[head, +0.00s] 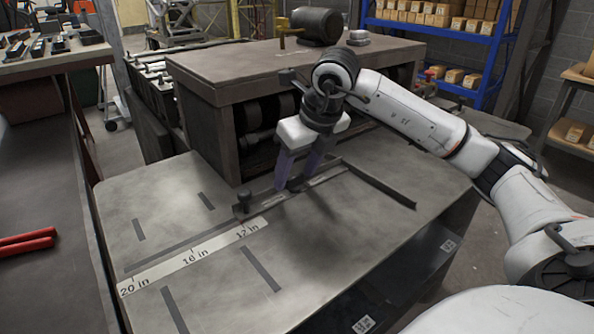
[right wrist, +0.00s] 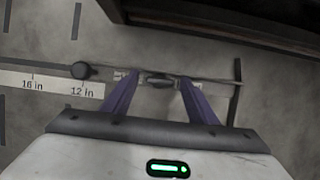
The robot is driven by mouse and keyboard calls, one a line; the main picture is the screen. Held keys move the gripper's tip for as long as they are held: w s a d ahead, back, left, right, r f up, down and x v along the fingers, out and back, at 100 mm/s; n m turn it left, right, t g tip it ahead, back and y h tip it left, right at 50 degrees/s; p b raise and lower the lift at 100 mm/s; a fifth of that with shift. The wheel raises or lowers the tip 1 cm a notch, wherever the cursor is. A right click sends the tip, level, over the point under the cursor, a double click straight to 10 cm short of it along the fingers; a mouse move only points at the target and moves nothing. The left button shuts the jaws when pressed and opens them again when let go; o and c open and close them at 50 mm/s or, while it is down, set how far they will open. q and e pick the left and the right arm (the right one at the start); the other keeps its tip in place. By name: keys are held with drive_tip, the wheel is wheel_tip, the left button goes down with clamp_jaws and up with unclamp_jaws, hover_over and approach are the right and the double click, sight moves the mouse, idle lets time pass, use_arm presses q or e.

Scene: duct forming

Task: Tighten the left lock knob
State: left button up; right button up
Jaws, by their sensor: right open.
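A dark lock knob (head: 243,201) stands at the left on the fence bar, near the 12 in end of the scale. It also shows in the right wrist view (right wrist: 83,70), left of my fingers. A second dark, low knob (right wrist: 160,81) lies on the bar between my fingertips in that view. My right gripper (head: 293,183) points down over the bar, with its two purple fingers apart on either side of this second knob. I cannot tell whether the fingers touch it. My left gripper is not in view.
The pale scale strip (head: 190,256) marks 12, 16 and 20 in along the table (head: 330,255). A dark angled bar (head: 380,185) extends right of the gripper. A wooden bench (head: 225,80) with machinery stands close behind. Red handles (head: 27,240) lie on the left surface.

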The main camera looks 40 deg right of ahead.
drive_tip(key=c, duration=1.1)
drive_tip(key=shift+o, duration=0.2)
drive_tip(key=shift+a+r+m+h+p, duration=0.1)
drive_tip(key=shift+m+h+p, duration=0.35)
drive_tip(key=shift+m, duration=0.35)
drive_tip(key=shift+m+g, duration=0.3)
drive_tip(key=shift+m, duration=0.5)
drive_tip(key=o, duration=1.1)
drive_tip(key=shift+c, duration=0.2)
drive_tip(key=p+v, duration=0.1)
drive_tip(key=v, duration=0.9)
drive_tip(key=shift+s+a, duration=0.1)
drive_tip(key=shift+a, duration=0.05)
drive_tip(key=shift+c, duration=0.3)
